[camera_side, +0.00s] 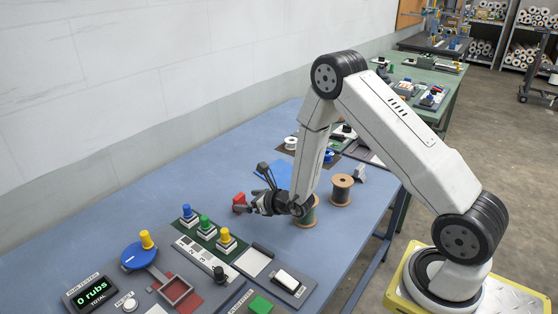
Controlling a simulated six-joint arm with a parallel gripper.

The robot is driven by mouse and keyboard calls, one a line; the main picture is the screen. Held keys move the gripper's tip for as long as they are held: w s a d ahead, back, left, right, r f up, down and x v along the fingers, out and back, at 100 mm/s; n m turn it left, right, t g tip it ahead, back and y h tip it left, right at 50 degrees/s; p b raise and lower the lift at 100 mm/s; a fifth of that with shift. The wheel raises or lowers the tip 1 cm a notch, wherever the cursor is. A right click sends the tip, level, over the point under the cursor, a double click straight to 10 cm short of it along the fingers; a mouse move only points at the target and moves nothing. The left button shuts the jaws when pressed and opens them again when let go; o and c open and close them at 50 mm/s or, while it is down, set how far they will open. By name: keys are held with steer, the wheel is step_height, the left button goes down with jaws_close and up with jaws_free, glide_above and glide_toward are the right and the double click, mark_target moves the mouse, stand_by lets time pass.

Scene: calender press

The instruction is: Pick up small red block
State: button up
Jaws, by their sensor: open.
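A small red block (239,199) sits on the blue table, just left of my gripper's tips. My gripper (250,206) is low over the table, with its jaws pointing left toward the block. The jaws are open, and their tips are close to the block's lower right side. I cannot tell whether a fingertip touches it. The dark gripper body hides part of the table behind it.
A control panel (183,268) with coloured knobs, a blue dial (138,256) and a counter reading 0 rubs (91,291) fills the front. Bare blue table (130,205) lies left of the block.

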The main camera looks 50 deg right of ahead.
mark_target(242, 199)
steer(key=shift+x, duration=1.65)
steer(key=shift+r, duration=0.1)
steer(key=c, duration=1.3)
